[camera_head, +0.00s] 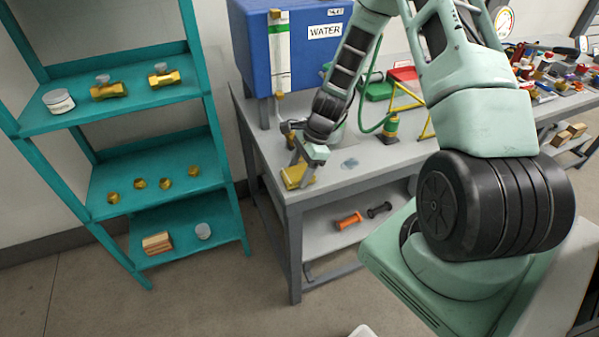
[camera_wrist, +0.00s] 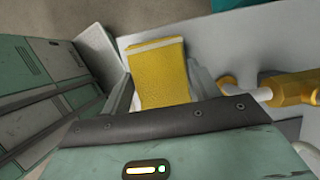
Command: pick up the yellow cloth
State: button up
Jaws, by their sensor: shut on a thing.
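The yellow cloth (camera_head: 297,176) is a folded, flat yellow piece at the left front corner of the grey bench. My gripper (camera_head: 305,165) is over that corner, pointing down, and is shut on the cloth. In the wrist view the yellow cloth (camera_wrist: 160,76) stands between the two fingers of my gripper (camera_wrist: 162,90), with a pale band along its far edge. I cannot tell whether the cloth touches the bench top.
A blue WATER tank (camera_head: 290,45) stands at the back of the grey bench (camera_head: 345,178). A brass valve (camera_wrist: 295,90) is close right of my gripper. A teal shelf (camera_head: 150,120) with brass fittings stands left. Orange and black pieces lie on the bench's lower shelf.

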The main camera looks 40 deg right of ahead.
aim_at(301, 171)
notch_tip(301, 171, up, 9)
jog(key=b, duration=0.1)
jog(key=shift+r, duration=0.2)
jog(key=shift+o, duration=0.4)
jog(key=shift+d, duration=0.1)
